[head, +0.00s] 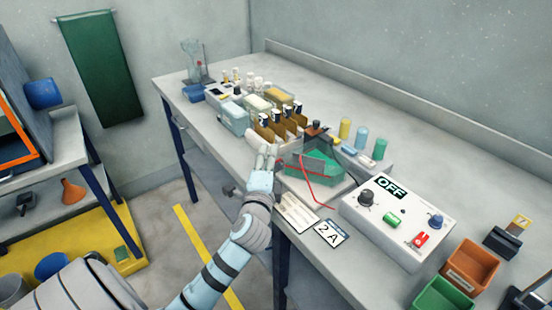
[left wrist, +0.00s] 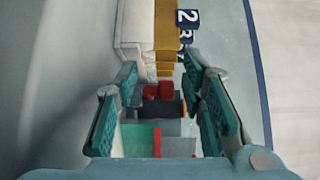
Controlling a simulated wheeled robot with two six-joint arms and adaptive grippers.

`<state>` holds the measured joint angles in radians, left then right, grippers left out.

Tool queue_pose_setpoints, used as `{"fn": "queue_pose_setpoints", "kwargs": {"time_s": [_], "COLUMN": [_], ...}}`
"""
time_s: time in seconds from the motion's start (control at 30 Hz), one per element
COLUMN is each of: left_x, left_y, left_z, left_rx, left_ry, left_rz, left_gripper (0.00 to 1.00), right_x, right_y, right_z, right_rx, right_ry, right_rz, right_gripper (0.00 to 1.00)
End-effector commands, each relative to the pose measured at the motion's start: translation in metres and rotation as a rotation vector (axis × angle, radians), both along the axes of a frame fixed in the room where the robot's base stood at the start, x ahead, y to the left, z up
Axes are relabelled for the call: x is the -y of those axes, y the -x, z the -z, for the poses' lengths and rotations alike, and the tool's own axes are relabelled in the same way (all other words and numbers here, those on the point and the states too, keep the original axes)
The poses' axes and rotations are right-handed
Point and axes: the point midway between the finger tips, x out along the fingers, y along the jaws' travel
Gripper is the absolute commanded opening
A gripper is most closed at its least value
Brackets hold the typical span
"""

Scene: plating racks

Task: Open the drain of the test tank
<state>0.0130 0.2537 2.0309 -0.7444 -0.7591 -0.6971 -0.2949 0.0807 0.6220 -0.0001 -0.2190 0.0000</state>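A low tank with green inside (head: 318,170), which I take to be the test tank, sits near the table's front edge in the head view. Thin red lines run across its front side. I cannot make out its drain clearly. My left gripper (head: 267,156) is just left of the tank, over the table edge. In the left wrist view the left gripper (left wrist: 160,72) has its teal-padded fingers spread apart. A small red part (left wrist: 158,91) and a dark block show between the fingers, with nothing visibly clamped. My right gripper is not in view.
A white control box (head: 395,215) reading OFF stands right of the tank, beside a 2A card (head: 329,233). Brown dividers (head: 282,124) and several bottles stand behind. An orange bin (head: 471,267) and a green bin (head: 442,294) are at right.

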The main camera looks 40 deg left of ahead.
Motion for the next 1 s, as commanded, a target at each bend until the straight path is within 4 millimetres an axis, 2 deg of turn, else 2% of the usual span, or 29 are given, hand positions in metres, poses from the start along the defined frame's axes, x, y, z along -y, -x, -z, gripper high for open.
{"fn": "queue_pose_setpoints", "kwargs": {"time_s": [0.17,0.27,0.4,0.43,0.77,1.0], "left_x": [0.006,0.008,0.008,0.008,0.006,0.001], "left_y": [-0.005,-0.006,-0.006,-0.006,-0.006,-0.007], "left_z": [0.0,0.0,0.0,-0.001,-0.004,-0.006], "left_rx": [0.0,0.001,0.001,0.002,0.006,0.006], "left_ry": [0.004,0.003,0.003,0.002,-0.001,-0.006], "left_rz": [0.014,0.017,0.018,0.018,0.041,0.15], "left_gripper": [0.37,0.24,0.01,0.0,0.0,0.0], "right_x": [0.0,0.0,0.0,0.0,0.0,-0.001], "right_y": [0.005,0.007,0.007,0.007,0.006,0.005], "right_z": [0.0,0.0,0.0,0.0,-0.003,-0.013], "right_rx": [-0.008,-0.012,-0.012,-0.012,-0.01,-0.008], "right_ry": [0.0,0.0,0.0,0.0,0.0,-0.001], "right_rz": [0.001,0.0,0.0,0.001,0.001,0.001], "right_gripper": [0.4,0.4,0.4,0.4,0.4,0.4]}}
